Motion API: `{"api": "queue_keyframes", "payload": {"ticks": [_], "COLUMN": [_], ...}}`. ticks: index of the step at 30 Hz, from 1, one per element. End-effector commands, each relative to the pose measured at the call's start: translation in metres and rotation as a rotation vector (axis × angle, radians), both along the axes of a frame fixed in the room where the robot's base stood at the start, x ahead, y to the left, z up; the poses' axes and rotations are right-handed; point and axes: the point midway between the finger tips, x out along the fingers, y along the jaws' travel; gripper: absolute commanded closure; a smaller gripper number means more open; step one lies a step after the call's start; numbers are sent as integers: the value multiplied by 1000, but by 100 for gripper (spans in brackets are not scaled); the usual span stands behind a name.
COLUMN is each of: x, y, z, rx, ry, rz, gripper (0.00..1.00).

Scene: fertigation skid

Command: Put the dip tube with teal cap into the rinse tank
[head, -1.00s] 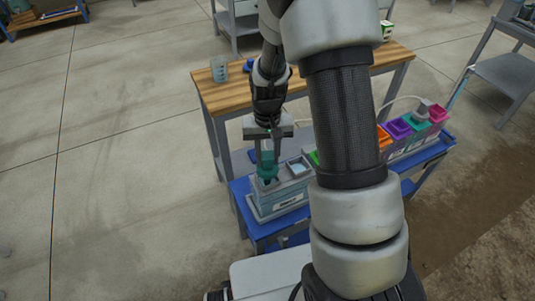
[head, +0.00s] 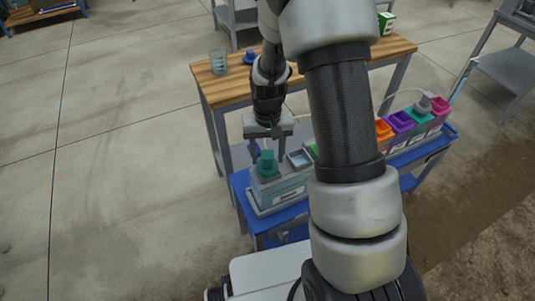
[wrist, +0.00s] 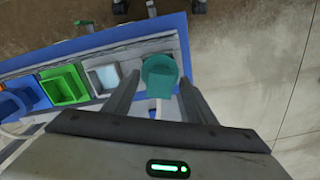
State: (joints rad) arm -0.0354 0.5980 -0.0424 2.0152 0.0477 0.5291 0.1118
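The dip tube's teal cap (head: 267,164) stands at the left end of the grey, pale-blue-sided tank (head: 287,191); I take this to be the rinse tank, but its label is too small to read. The tube below the cap is hidden in the tank. In the wrist view the cap (wrist: 160,75) shows between my two fingers. My gripper (head: 268,158) is open, above and around the cap, with a gap on each side.
A pale square opening (head: 299,158) lies beside the cap. Orange (head: 383,130), purple (head: 399,122) and other coloured containers continue right along the blue bench (head: 273,225). A wooden table (head: 225,88) with a beaker (head: 218,61) stands behind. My arm hides part of the row.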

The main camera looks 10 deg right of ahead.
Motion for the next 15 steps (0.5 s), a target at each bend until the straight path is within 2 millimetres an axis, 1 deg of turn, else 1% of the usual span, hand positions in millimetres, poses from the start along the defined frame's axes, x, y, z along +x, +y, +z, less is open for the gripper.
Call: {"api": "queue_keyframes", "payload": {"ticks": [5, 8, 11, 14, 15], "x": [0, 0, 1, 1, 1], "y": [0, 0, 0, 0, 0], "z": [0, 6, 21, 42, 52], "rx": [0, 0, 0, 0, 0], "ry": [0, -1, -3, -5, -5], "rz": [0, 0, 0, 0, 0], "gripper": [49, 49, 49, 49, 49]}}
